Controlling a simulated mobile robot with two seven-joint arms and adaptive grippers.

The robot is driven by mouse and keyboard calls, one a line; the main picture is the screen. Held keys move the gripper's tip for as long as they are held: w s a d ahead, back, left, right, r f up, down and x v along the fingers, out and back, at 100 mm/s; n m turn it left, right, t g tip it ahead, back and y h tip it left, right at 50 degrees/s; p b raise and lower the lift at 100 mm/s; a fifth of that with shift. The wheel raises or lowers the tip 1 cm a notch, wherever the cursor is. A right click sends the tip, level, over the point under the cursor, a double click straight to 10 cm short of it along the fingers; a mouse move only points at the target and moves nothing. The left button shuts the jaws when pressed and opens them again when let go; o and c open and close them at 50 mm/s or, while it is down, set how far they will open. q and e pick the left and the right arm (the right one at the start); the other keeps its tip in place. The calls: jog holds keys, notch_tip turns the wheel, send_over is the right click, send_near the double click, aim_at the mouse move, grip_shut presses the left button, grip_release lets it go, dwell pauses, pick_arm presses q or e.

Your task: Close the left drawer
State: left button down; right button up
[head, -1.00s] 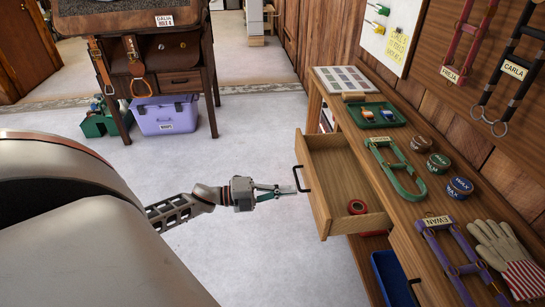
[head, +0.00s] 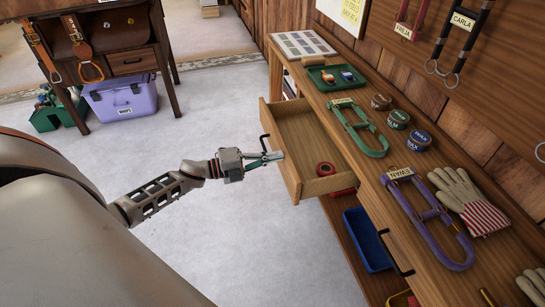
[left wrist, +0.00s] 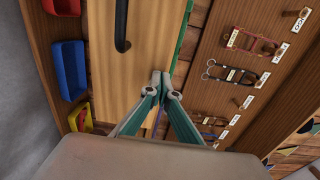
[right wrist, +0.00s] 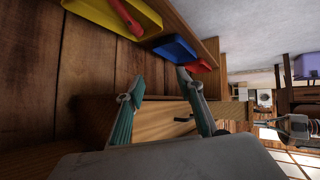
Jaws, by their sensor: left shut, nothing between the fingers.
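The left drawer (head: 312,135) stands pulled out from the wooden bench in the head view, with a red ring-shaped roll (head: 325,169) inside. Its black handle (head: 265,143) is on the front face. My left gripper (head: 280,156) is shut and empty, its fingertips at the drawer front beside the handle; I cannot tell if they touch. In the left wrist view the shut fingertips (left wrist: 160,78) are over a wooden front with a black handle (left wrist: 122,25). My right gripper (right wrist: 158,88) is open and empty in the right wrist view; it is outside the head view.
The bench top holds a green tray (head: 335,78), a green halter (head: 358,128), a purple halter (head: 430,215), tins and a glove (head: 462,195). A blue bin (head: 367,240) sits below. Open floor (head: 240,235) lies before the bench. A purple box (head: 122,98) stands at left.

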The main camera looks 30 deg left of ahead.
pick_arm(q)
jog(key=b+x, duration=0.2)
jog(key=x, duration=1.3)
jog(key=shift+w+d+f+b, duration=0.15)
jog(key=shift+d+b, duration=0.1)
jog(key=shift+b, duration=0.05)
jog(key=shift+w+d, duration=0.35)
jog(key=shift+w, duration=0.1)
pick_arm(e)
jog(key=shift+w+a+y, duration=0.3)
jog(key=shift+w+a, duration=0.05)
jog(key=shift+a, duration=0.2)
jog(key=shift+s+f, duration=0.1)
